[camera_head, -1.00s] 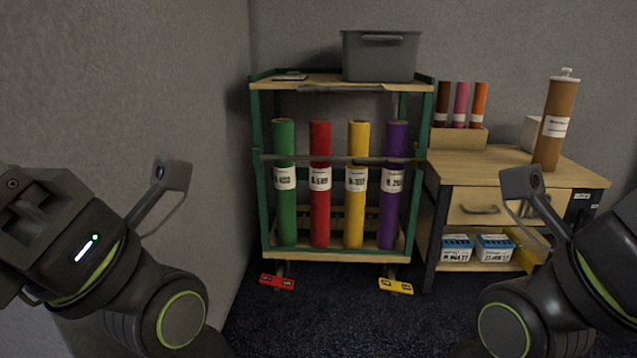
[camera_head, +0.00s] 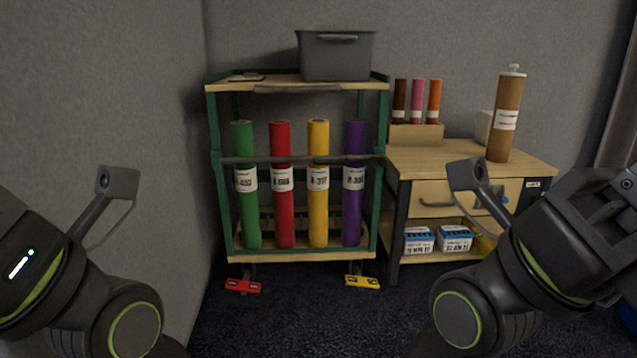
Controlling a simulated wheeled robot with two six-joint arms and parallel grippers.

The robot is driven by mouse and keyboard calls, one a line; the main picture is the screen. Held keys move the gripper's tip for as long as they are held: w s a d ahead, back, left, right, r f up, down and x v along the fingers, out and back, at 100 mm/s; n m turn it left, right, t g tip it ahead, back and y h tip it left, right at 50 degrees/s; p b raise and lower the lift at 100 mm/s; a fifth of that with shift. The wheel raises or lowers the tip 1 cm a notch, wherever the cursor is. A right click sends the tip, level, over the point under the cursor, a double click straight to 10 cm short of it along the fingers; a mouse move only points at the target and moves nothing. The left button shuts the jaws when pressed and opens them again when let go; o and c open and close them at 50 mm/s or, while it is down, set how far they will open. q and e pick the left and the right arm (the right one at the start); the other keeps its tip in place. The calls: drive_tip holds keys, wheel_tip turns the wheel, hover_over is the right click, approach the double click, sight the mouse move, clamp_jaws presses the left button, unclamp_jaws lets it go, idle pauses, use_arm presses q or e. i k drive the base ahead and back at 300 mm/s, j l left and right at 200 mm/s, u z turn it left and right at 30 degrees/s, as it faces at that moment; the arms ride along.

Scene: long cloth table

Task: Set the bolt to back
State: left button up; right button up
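Several rolled bolts stand upright in a green-framed wheeled rack (camera_head: 300,257): a green bolt (camera_head: 245,215), a red bolt (camera_head: 282,220), a yellow bolt (camera_head: 318,215) and a purple bolt (camera_head: 354,215), each with a white label. A brown bolt (camera_head: 509,90) with a white label and a top knob stands on the wooden workbench (camera_head: 450,155). I cannot tell which bolt the task means. My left arm is at the lower left, its gripper outside the picture. My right gripper's dark body (camera_head: 590,225) is at the right; its fingers cannot be made out. Both arms are apart from the bolts.
A grey bin (camera_head: 336,57) sits on the rack's top shelf. A wooden holder (camera_head: 415,135) with brown, pink and orange rolls stands on the bench. Blue-white boxes (camera_head: 455,238) lie on its lower shelf. Red (camera_head: 243,286) and yellow (camera_head: 362,282) pedals are under the rack. Dark carpet is clear in front.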

sight(381, 161)
drive_tip(key=i+l+u, duration=0.1)
drive_tip(key=l, duration=0.25)
drive_tip(key=i+l+u, duration=0.25)
drive_tip(key=l, duration=0.45)
drive_tip(key=i+l+u, duration=0.15)
drive_tip(key=l, duration=0.2)
